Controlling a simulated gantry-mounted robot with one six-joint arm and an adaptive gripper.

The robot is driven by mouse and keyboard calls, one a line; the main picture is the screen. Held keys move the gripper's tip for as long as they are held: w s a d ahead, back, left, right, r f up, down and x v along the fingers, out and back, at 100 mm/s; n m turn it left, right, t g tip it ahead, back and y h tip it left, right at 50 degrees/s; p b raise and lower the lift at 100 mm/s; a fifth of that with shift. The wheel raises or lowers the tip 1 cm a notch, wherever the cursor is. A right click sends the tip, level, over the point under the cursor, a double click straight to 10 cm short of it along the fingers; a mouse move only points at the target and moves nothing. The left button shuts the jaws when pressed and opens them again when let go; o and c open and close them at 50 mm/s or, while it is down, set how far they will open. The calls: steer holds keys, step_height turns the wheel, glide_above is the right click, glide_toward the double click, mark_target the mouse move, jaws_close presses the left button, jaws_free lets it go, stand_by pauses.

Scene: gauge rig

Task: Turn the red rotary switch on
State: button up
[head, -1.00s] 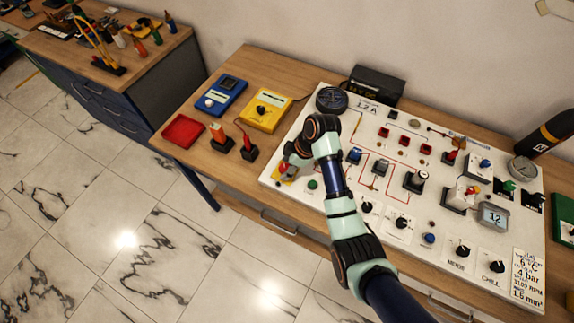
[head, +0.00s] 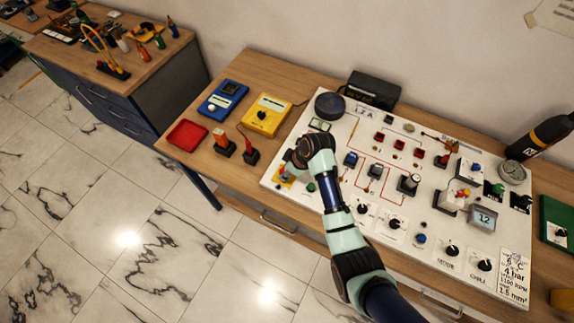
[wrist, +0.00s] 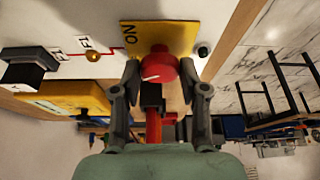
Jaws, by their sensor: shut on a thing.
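The red rotary switch (wrist: 160,66) shows in the wrist view on a yellow plate (wrist: 182,36) marked ON. A short white line marks its face, at the lower left of the knob. My gripper (wrist: 160,78) has a finger on each side of the knob and is shut on it. In the head view my gripper (head: 287,171) is at the lower left corner of the white board, over the yellow plate (head: 280,181). My own wrist hides most of the switch there.
The white board (head: 330,225) carries several other knobs, switches and gauges to the right. A green button (head: 310,187) lies close by. A yellow meter (head: 266,115), blue meter (head: 222,100) and red tray (head: 187,135) lie left of the board.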

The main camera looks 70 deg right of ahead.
steer(key=m+p, duration=0.1)
steer(key=m+h+p, duration=0.1)
steer(key=m+p, duration=0.1)
steer(key=shift+a+r+m+g, duration=0.15)
steer(key=shift+r+m+g, duration=0.15)
steer(key=m+h+p, duration=0.1)
steer(key=m+p, duration=0.2)
steer(key=shift+w+m+g, duration=0.1)
steer(key=shift+m+g, duration=0.2)
steer(key=m, duration=0.1)
steer(key=m+g+h+p, duration=0.1)
steer(key=m, duration=0.1)
steer(key=shift+w+a+f+m+h, duration=0.1)
steer(key=shift+f+m+h, duration=0.1)
steer(key=shift+m+h, duration=0.1)
steer(key=shift+m+g, duration=0.6)
steer(key=shift+m, duration=0.9)
steer(key=shift+f, duration=0.1)
steer(key=o, duration=1.1)
